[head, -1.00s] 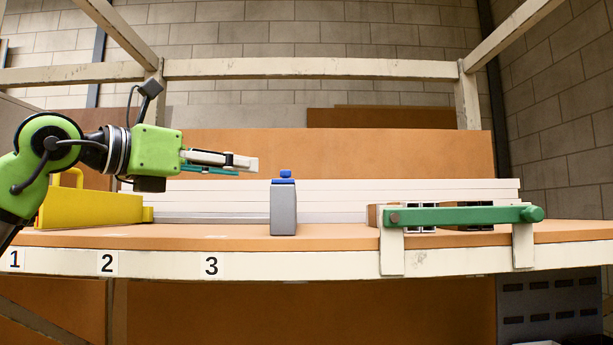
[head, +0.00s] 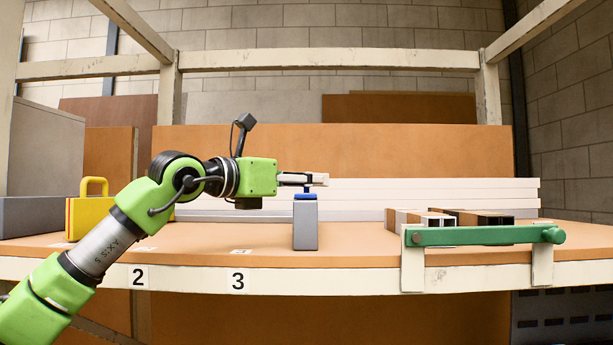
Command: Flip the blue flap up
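A grey upright block (head: 305,225) stands on the bench near the middle of the head view. A small blue piece (head: 305,196), which seems to be the flap, sits on its top. My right gripper is out of view.
A yellow case (head: 88,218) stands on the bench at left, partly behind my arm. A green bar (head: 485,236) on cream posts crosses the bench front at right, with box-section pieces (head: 420,219) behind it. White planks (head: 420,190) lie along the back. The bench between block and bar is clear.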

